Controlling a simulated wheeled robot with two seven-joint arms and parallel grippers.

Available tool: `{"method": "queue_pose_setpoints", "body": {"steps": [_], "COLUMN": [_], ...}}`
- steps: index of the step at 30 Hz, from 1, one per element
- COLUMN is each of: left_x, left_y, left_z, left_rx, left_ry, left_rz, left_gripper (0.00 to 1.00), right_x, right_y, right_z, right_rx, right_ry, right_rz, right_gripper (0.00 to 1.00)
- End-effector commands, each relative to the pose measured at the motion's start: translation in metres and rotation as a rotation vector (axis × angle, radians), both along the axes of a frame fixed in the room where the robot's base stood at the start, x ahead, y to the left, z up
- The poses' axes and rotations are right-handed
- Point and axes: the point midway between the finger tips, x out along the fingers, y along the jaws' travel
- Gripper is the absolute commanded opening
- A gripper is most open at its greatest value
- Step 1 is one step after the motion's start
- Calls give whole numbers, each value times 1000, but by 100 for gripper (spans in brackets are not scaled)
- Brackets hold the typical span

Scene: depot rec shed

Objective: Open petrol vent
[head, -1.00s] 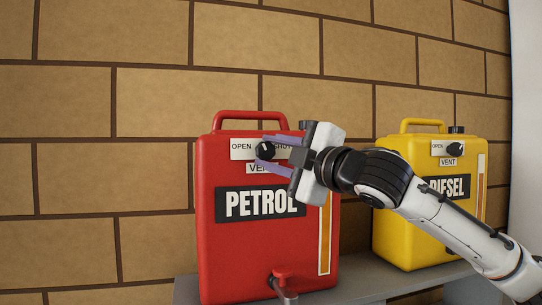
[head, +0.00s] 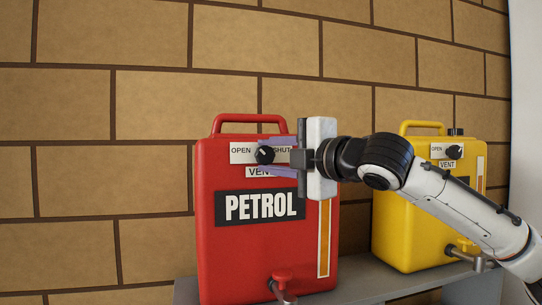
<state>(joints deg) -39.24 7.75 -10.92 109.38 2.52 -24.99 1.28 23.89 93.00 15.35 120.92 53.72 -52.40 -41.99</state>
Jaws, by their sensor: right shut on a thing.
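The red petrol can (head: 215,265) stands upright on a grey shelf. Its black vent knob (head: 264,155) sits on a white plate between the words OPEN (head: 241,150) and SHUT, above the VENT label. A small pale mark on the knob seems to be on its right side, towards SHUT; it is too small to read surely. My right gripper (head: 266,156) reaches in from the right, its purple fingers above and below the knob, shut on it. The fingers partly cover the plate and VENT label. My left gripper is not in view.
A yellow diesel can (head: 405,235) with its own vent knob (head: 454,151) stands to the right, partly behind my right arm. Red (head: 281,279) and yellow (head: 464,247) taps stick out low on the cans. A brick wall (head: 100,180) is behind; the left side is free.

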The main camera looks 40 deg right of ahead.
Motion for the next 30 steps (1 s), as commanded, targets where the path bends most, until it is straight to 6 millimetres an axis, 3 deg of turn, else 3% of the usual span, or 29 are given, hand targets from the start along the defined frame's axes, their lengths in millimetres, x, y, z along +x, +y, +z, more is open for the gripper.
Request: {"method": "queue_pose_setpoints", "body": {"steps": [3, 4, 7, 20, 27, 30], "left_x": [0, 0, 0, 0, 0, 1], "left_y": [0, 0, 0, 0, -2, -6], "left_z": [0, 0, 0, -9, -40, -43], "left_rx": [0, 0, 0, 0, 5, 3], "left_ry": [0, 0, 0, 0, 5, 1], "left_rz": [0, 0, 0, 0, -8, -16], "left_gripper": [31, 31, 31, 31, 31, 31], "right_x": [0, 0, 0, -9, -51, -71], "right_y": [-1, -1, -1, 1, 6, 8], "right_z": [0, 0, 0, -1, -4, -3], "right_rx": [-3, -3, -2, 3, 1, -1], "right_ry": [0, 0, 0, -6, -10, -9], "right_rz": [-3, -3, -2, -1, 0, 0], "right_gripper": [8, 32, 49, 50, 50, 50]}}
